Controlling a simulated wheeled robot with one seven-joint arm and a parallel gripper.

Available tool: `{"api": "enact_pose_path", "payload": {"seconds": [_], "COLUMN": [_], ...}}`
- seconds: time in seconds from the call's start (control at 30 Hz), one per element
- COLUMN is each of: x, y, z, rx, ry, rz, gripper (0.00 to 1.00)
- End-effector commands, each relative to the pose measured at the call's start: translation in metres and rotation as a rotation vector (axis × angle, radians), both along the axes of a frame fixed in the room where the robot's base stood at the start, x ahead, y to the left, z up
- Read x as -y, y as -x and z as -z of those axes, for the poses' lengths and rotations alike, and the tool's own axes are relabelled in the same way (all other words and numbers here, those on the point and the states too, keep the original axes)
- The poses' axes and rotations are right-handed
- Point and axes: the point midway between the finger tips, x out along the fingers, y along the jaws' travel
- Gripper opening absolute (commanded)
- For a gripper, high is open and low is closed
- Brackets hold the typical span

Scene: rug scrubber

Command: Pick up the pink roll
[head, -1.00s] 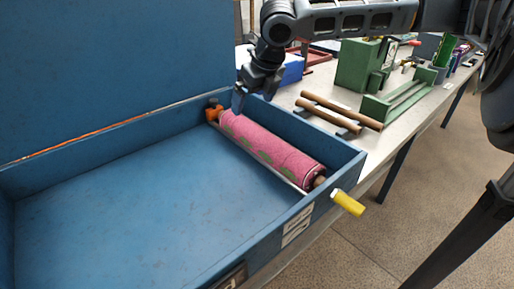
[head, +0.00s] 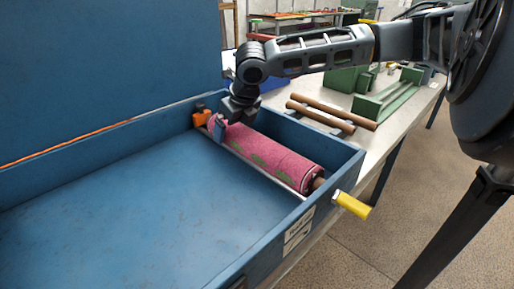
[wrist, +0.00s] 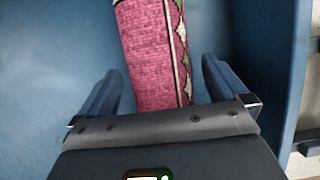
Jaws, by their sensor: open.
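The pink roll (head: 272,158), a rolled rug with green patches, lies in the right end of the blue box (head: 110,200). It sits on a rod that runs along it to the near wall. My gripper (head: 222,130) is at the far end of the roll, pointing down. In the wrist view, the roll (wrist: 152,45) lies between the two spread blue fingers of my gripper (wrist: 160,78), with a gap on each side. The fingers are open, and the roll's end nearest the wrist is hidden by the gripper body.
An orange piece (head: 200,115) is beside the roll's far end, close to my gripper. A yellow handle (head: 352,205) sticks out of the box's near right corner. Brown rods (head: 320,118) and a green machine (head: 385,98) stand on the bench to the right. The box floor at left is clear.

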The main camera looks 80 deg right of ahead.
Motion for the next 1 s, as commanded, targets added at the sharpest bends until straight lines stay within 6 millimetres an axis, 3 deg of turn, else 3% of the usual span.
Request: {"api": "enact_pose_path", "payload": {"seconds": [0.1, 0.33, 1.0], "x": [0.0026, 0.0035, 0.003], "y": [-0.0045, -0.0051, -0.005], "z": [0.0128, 0.0143, 0.0139], "rx": [-0.001, 0.0, 0.0], "ry": [-0.001, 0.001, 0.0], "rz": [0.001, 0.0, -0.001], "gripper": [1.0, 1.0, 0.36]}}
